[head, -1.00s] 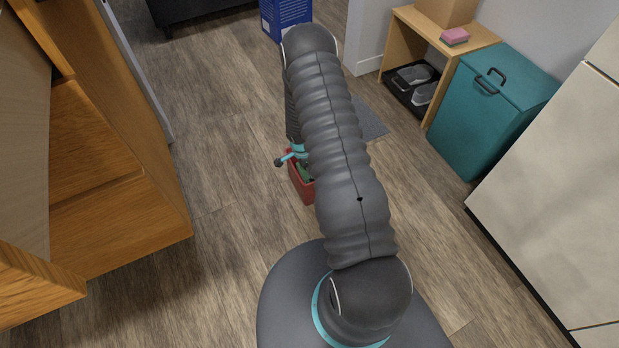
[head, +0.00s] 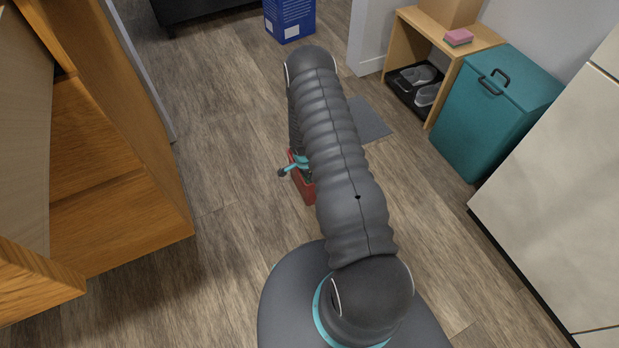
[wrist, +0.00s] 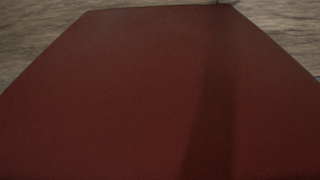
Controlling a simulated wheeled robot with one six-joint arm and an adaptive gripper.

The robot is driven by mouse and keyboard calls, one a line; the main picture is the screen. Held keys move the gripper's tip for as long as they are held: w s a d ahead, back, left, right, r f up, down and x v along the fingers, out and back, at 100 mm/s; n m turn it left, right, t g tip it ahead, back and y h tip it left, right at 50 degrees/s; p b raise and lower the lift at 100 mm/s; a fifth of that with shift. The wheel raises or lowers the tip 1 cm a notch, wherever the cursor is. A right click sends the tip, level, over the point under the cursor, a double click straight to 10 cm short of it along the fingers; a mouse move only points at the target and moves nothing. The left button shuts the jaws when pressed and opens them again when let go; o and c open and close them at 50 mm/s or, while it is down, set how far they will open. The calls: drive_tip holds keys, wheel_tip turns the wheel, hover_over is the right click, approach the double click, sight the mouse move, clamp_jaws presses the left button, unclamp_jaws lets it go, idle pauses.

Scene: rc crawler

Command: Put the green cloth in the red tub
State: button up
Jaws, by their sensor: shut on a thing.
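The red tub (head: 306,191) stands on the floor in the head view, largely hidden behind my arm. A sliver of the green cloth (head: 307,177) shows at the tub's opening; the rest is hidden. My gripper (head: 284,171) is at the tub's upper left edge, with only a teal part and a dark tip visible. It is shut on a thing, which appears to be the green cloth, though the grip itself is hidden. In the wrist view a plain red surface of the tub (wrist: 130,95) fills most of the picture, with no fingers or cloth visible.
A wooden cabinet (head: 120,180) stands at left. A teal lidded bin (head: 480,130), a shoe shelf (head: 408,40) and a pale cabinet (head: 560,190) are at right. A blue box (head: 289,20) and a grey mat (head: 368,120) lie beyond. Floor left of the tub is clear.

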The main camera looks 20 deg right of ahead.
drive_tip(key=o, duration=0.8)
drive_tip(key=shift+c, duration=0.2)
wheel_tip(320, 180, up, 12)
drive_tip(key=a, duration=0.1)
wheel_tip(320, 180, up, 18)
drive_tip(key=n+t, duration=0.1)
drive_tip(key=n, duration=0.3)
hover_over(306, 179)
drive_tip(key=a, duration=0.2)
drive_tip(key=s+a+r+n+t, duration=0.1)
drive_tip(key=s+a+r+n, duration=0.1)
drive_tip(key=r, duration=0.7)
drive_tip(key=s+a+r+n+t, duration=0.1)
drive_tip(key=s+r+n, duration=0.15)
drive_tip(key=r, duration=0.55)
drive_tip(key=s+a+r+n+t, duration=0.1)
drive_tip(key=s+a+r+n, duration=0.1)
drive_tip(key=s+r, duration=0.3)
drive_tip(key=s+a+r+n+y, duration=0.1)
drive_tip(key=s+r+n, duration=0.3)
drive_tip(key=s, duration=0.6)
drive_tip(key=s+a+r+n+t, duration=0.1)
drive_tip(key=s+a+r+n, duration=0.2)
drive_tip(key=s+r, duration=0.3)
drive_tip(key=shift+s+a+t+p, duration=0.3)
drive_tip(key=shift+s+a+p, duration=0.15)
drive_tip(key=shift+s, duration=0.9)
